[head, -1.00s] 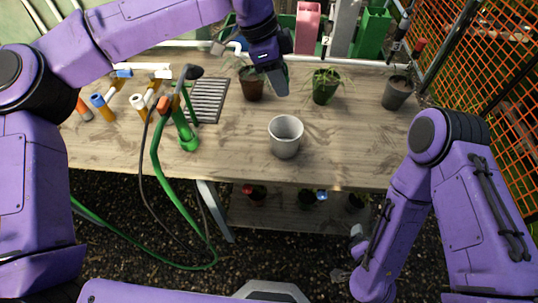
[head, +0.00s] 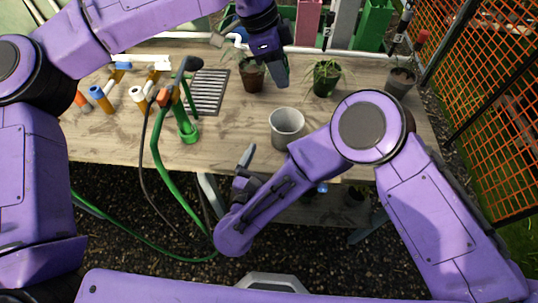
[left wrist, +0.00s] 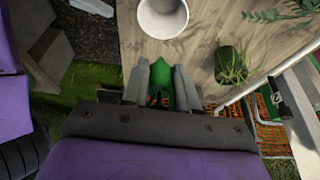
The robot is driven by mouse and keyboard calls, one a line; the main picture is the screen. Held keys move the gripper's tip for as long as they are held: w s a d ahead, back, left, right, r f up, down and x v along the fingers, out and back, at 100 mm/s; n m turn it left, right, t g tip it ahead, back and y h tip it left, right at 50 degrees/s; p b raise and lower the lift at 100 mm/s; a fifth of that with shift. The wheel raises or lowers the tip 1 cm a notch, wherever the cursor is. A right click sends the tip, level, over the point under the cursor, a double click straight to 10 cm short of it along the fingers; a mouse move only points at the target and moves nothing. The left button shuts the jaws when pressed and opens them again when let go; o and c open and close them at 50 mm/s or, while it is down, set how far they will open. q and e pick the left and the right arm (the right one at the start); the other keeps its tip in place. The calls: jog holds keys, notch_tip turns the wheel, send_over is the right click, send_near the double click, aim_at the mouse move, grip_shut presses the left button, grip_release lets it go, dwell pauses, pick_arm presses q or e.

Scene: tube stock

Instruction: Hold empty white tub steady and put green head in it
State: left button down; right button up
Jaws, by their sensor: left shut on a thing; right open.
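The white tub (head: 286,128) stands upright on the wooden table near its front edge and looks empty. It also shows at the top of the left wrist view (left wrist: 163,18). My left gripper (head: 281,76) is above the table, behind the tub in the head view.
Behind the tub stand a brown pot (head: 252,79), a leafy plant pot (head: 325,79) and a dark pot (head: 400,81). To the left are a green stand (head: 187,131) with a hose, a slotted grate (head: 208,92) and several coloured tube pieces (head: 101,99).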

pick_arm(q)
jog(key=shift+s, duration=0.1)
pick_arm(e)
jog(key=shift+w+d+r, duration=0.15)
jog(key=shift+w+d, duration=0.05)
jog(key=shift+w, duration=0.35)
pick_arm(q)
jog(key=shift+d, duration=0.1)
pick_arm(e)
jog(key=x, duration=0.9)
jog(key=shift+w+d, duration=0.3)
jog(key=shift+w, duration=0.05)
jog(key=shift+w+d, duration=0.1)
jog(key=shift+w, duration=0.4)
jog(key=c, duration=0.8)
pick_arm(q)
jog(key=shift+f, duration=6.35)
pick_arm(e)
jog(key=shift+o, duration=0.2)
pick_arm(q)
jog(key=c, duration=0.8)
grip_release()
notch_tip(320, 180, up, 11)
send_over(279, 112)
jog(key=s+a, duration=0.3)
jog(key=a, duration=0.1)
jog(key=shift+s+r, duration=0.1)
jog(key=shift+r, duration=0.05)
